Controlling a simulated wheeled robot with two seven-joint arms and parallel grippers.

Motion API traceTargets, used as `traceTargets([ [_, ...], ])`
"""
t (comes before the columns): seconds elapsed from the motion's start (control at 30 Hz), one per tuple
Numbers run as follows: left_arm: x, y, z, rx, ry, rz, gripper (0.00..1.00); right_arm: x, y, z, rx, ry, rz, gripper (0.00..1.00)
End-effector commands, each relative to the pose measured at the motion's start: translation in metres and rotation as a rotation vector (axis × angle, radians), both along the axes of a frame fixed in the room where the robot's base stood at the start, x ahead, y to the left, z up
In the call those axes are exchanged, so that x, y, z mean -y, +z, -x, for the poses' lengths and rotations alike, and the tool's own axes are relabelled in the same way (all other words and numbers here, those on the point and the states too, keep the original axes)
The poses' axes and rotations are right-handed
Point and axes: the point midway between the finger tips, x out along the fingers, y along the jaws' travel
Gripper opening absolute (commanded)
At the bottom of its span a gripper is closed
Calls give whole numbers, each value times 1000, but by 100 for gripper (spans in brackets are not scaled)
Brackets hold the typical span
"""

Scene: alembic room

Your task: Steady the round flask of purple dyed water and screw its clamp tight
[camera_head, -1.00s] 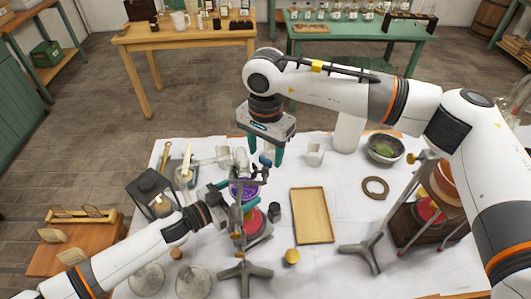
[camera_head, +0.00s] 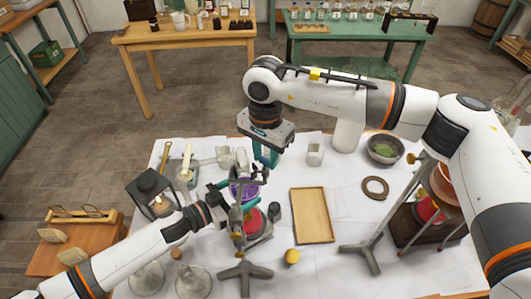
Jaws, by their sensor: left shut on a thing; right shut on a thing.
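The round flask of purple dyed water (camera_head: 244,189) is held up on a metal stand (camera_head: 243,272) near the middle of the table, partly hidden by the stand's rod and the clamp. The clamp (camera_head: 251,174) sits at the top of the rod. My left gripper (camera_head: 228,197) comes in from the left and is shut on the flask's side; its exact contact is partly hidden. My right gripper (camera_head: 266,156) points down from above, its teal fingers shut on the clamp's screw, which the fingers mostly hide.
Glassware (camera_head: 222,158) and a lantern (camera_head: 152,190) are to the left. A wooden tray (camera_head: 312,216), a cork ring (camera_head: 376,188) and a mortar (camera_head: 385,149) lie to the right. Another stand (camera_head: 365,252) is at front right.

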Motion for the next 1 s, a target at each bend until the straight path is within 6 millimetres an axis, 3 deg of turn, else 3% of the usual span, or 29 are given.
traceTargets([
  [0.37, -1, 0, -1, 0, 2, -1, 59, 0, 1, 0, -1, -222, -1, 10],
  [1.0, -1, 0, -1, 0, 2, -1, 59, 0, 1, 0, -1, -828, -2, 10],
])
